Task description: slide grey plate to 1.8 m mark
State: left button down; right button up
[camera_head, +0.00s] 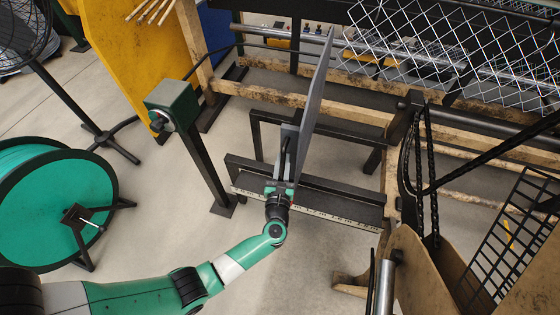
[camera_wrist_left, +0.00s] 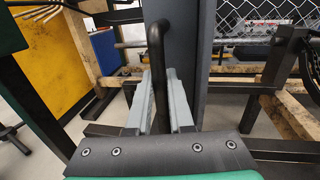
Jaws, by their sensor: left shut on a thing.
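The grey plate (camera_head: 314,95) stands upright, seen nearly edge-on in the head view, above a black rail frame. In the left wrist view the plate (camera_wrist_left: 192,45) carries a dark vertical bar handle (camera_wrist_left: 157,50). My left gripper (camera_head: 284,170) is at the near edge of the plate, its fingers (camera_wrist_left: 160,95) shut on the handle. A pale ruler strip (camera_head: 315,211) with dark marks runs along the near side of the rail; the gripper hides part of it, and the 1.8 mark cannot be read surely. My right gripper is not in view.
A green box on a dark post (camera_head: 173,105) stands left of the plate. A green reel (camera_head: 55,205) is further left. Wire mesh (camera_head: 450,50) and timber beams (camera_head: 310,100) lie behind. Dark twisted bars (camera_head: 428,180) and a wooden structure are at right. The rail right of the gripper looks clear.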

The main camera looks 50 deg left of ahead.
pick_arm(q)
jog(key=c, duration=1.1)
grip_release()
jog(key=shift+s+a+f, duration=0.1)
jog(key=shift+a, duration=0.05)
jog(key=shift+c, duration=0.2)
jog(key=o, duration=0.3)
jog(key=shift+a, duration=0.25)
jog(key=shift+o, duration=0.2)
jog(key=shift+d, duration=0.1)
jog(key=shift+d, duration=0.1)
jog(key=shift+s+d, duration=0.2)
jog(key=shift+s, duration=0.05)
jog(key=p+v, duration=0.3)
jog(key=v, duration=0.8)
jog(key=shift+w, duration=0.1)
